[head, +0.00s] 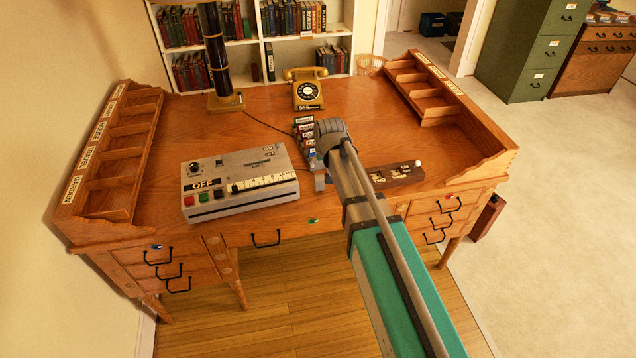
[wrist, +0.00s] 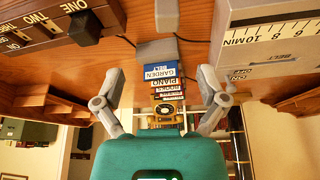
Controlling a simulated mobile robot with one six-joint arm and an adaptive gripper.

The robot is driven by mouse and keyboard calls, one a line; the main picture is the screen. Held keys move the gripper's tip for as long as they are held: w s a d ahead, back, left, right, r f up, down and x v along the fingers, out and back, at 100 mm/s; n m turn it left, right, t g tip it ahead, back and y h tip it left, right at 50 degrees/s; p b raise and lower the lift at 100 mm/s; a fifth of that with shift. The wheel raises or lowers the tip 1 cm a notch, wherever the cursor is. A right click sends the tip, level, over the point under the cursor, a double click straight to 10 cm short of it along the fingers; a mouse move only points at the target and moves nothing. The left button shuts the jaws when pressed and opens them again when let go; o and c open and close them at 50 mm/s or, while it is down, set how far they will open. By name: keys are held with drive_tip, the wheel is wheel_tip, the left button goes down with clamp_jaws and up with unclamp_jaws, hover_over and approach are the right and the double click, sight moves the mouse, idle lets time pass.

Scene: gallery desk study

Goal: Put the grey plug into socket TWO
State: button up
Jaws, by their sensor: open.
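My gripper (wrist: 160,80) is open, its two fingers wide apart with the labelled rack between them in the wrist view. In the head view my gripper (head: 331,132) is over the middle of the desk. The dark socket strip (head: 395,178) lies right of my arm; in the wrist view the strip (wrist: 45,30) is at the upper left with labels ONE and TWO. A dark plug-like block (wrist: 85,28) sits at the strip beside ONE. A grey block (wrist: 157,49) lies ahead of the rack. I cannot tell which piece is the grey plug.
A grey control box (head: 240,182) marked OFF stands left of my arm. The labelled rack (head: 304,132) is close beside my gripper. A yellow telephone (head: 307,90) stands behind. Pigeonholes (head: 112,150) line the desk sides. The desk's right part (head: 440,145) is clear.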

sight(320, 178)
drive_tip(key=shift+w+a, duration=0.1)
drive_tip(key=shift+a, duration=0.15)
drive_tip(key=b+x, duration=0.8)
drive_tip(key=shift+w+f, duration=0.15)
drive_tip(key=shift+f, duration=0.1)
idle(0.5)
idle(0.4)
drive_tip(key=b+x, duration=0.3)
drive_tip(key=shift+a+f, duration=0.2)
drive_tip(key=shift+a, duration=0.15)
drive_tip(key=shift+b+x, duration=0.9)
drive_tip(key=shift+b, duration=0.05)
